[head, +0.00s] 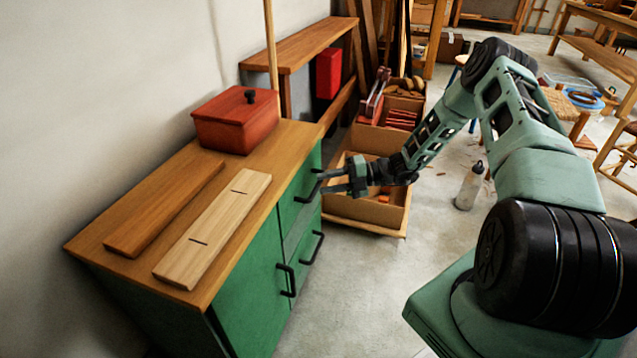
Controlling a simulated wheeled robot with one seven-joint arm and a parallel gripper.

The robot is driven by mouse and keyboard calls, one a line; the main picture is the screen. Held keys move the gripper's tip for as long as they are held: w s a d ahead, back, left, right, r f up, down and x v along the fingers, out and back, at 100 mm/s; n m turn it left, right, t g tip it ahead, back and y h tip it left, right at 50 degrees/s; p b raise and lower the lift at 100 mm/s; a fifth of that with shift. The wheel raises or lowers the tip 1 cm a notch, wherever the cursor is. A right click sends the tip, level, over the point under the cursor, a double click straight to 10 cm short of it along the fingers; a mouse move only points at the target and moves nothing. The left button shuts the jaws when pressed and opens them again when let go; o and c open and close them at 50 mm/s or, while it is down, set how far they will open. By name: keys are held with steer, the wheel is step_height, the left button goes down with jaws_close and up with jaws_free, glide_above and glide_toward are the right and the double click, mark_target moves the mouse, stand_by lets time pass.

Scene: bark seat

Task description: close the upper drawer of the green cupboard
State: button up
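The green cupboard (252,305) stands at the left against the wall, with a brown wooden top. Its upper drawer (291,207) is at the far end of the front, just under the top. It looks nearly flush with the front; any small gap is hard to tell. The drawer's black handle (307,197) is partly hidden by my gripper (322,181). My gripper reaches in from the right with its fingers pointing left at the drawer front. The fingers are apart, with nothing visible between them. Whether they touch the handle or drawer, I cannot tell.
A lower handle (313,248) and a door handle (288,281) stick out below. A red box (236,121) and two boards (215,231) (163,211) lie on the top. A cardboard box (377,212) stands just beyond my gripper.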

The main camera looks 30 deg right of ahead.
steer(key=p+v, duration=0.2)
steer(key=v, duration=1.2)
steer(key=s+a+r+n+g+h, duration=0.2)
steer(key=a+r+n+g, duration=0.25)
steer(key=a+n, duration=0.45)
steer(key=s+a+r+n+g+h, duration=0.25)
steer(key=a+r+n, duration=0.35)
steer(key=a, duration=0.4)
steer(key=s+a+r+n+g+h, duration=0.1)
steer(key=a+r+n+g, duration=0.35)
steer(key=a+n, duration=0.5)
steer(key=s+a+r+n+t+h, duration=0.1)
steer(key=s+a+r+n+h, duration=0.15)
steer(key=s+n, duration=0.55)
steer(key=s+a+r+n+t+h, duration=0.1)
steer(key=s+a+r+n+h, duration=0.2)
steer(key=s+n, duration=0.45)
steer(key=s+a+r+n+t+h, duration=0.15)
steer(key=s+a+n, duration=0.35)
steer(key=n, duration=0.5)
step_height(320, 180, up, 27)
steer(key=p, duration=2.7)
steer(key=shift+f+h+p, duration=0.2)
steer(key=shift+h+p, duration=0.1)
steer(key=shift+h, duration=0.15)
steer(key=shift+s, duration=0.1)
